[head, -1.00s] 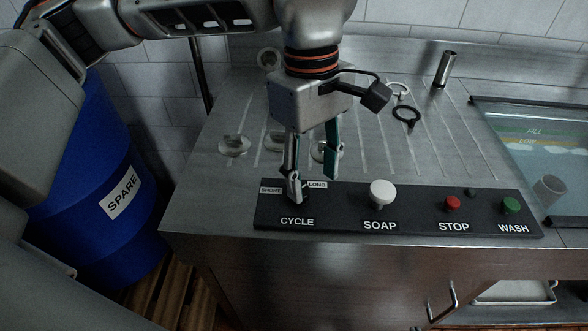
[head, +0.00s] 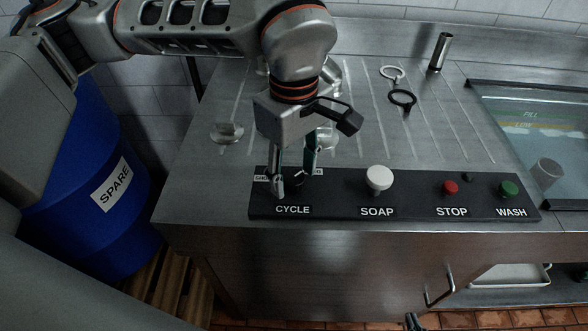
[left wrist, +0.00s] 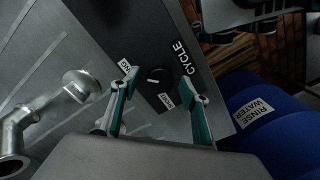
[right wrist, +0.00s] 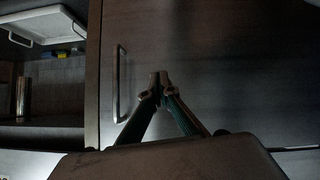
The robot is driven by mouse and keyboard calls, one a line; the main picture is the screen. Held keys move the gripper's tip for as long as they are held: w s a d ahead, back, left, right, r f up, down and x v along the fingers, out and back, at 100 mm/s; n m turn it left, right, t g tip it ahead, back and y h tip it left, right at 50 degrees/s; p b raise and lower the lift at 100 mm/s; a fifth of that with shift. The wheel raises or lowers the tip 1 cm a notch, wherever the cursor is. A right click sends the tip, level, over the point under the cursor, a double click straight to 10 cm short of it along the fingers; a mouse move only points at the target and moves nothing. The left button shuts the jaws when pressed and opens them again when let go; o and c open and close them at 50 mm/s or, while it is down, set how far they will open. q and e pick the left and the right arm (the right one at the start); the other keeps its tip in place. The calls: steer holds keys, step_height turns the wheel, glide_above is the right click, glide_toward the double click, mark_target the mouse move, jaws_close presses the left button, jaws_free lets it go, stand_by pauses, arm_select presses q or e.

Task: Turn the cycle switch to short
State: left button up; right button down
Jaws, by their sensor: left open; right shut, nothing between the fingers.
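The black round cycle switch (head: 294,184) sits at the left end of the black control panel, above the CYCLE label. In the left wrist view the switch (left wrist: 158,77) shows a white pointer mark turned toward the LONG label (left wrist: 125,67). The SHORT label (left wrist: 165,101) is on its other side. My left gripper (head: 294,180) is open, its fingertips on either side of the switch in the head view; contact cannot be told. It also shows in the left wrist view (left wrist: 154,88). My right gripper (right wrist: 160,82) is shut and empty before the cabinet front.
The white soap knob (head: 379,178), red stop button (head: 450,187) and green wash button (head: 508,188) lie along the panel to the right. A blue barrel (head: 85,215) stands left. A door handle (right wrist: 120,83) is near my right gripper.

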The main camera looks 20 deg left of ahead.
arm_select(q)
steer(key=c, duration=1.1)
steer(key=n, duration=0.4)
steer(key=shift+n, duration=0.3)
steer(key=n, duration=0.4)
steer(key=shift+n, duration=0.3)
steer(key=n, duration=0.4)
steer(key=shift+n, duration=2.4)
